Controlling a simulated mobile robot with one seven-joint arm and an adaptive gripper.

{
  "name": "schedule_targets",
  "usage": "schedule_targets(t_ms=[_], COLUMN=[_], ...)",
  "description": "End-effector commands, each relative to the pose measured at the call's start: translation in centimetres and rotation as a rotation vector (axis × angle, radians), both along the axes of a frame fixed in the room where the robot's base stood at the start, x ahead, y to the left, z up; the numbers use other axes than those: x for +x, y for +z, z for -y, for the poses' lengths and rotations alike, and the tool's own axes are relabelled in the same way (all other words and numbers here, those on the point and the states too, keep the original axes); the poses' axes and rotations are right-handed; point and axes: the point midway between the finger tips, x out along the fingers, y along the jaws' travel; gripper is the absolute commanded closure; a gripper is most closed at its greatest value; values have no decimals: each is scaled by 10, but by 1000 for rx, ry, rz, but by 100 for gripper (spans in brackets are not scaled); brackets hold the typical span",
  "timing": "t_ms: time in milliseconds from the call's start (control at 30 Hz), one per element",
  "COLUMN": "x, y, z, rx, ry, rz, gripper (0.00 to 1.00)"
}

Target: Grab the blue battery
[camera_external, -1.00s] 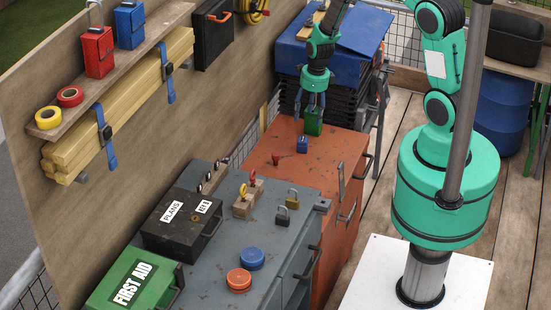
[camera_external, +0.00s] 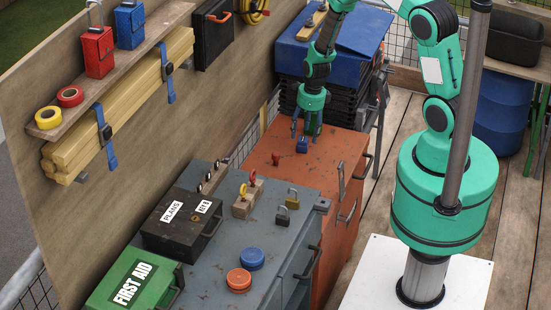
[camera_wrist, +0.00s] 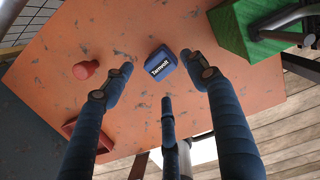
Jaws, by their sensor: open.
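The blue battery (camera_external: 302,145) stands on the orange cabinet top (camera_external: 270,160). In the wrist view the battery (camera_wrist: 161,60) is a small dark blue block with a white label, lying between and a little beyond my fingertips. My gripper (camera_external: 306,130) points down just above the battery in the outside view. In the wrist view my gripper (camera_wrist: 165,78) has its fingers spread wide, one to each side of the battery, and holds nothing. I cannot tell from the views whether any finger touches the battery.
A small red knob-like object (camera_wrist: 86,69) lies to the left. Grey cabinets with padlocks (camera_external: 287,207) adjoin the orange one. A blue case (camera_external: 345,35) stands behind.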

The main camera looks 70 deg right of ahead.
Motion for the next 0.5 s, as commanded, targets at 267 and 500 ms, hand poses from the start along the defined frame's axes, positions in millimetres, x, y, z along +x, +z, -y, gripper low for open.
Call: schedule_targets(t_ms=[267,500], x=[1,1], y=[-4,-8], z=[0,0], rx=[-1,0], ry=[1,1], rz=[1,0], gripper=[42,42])
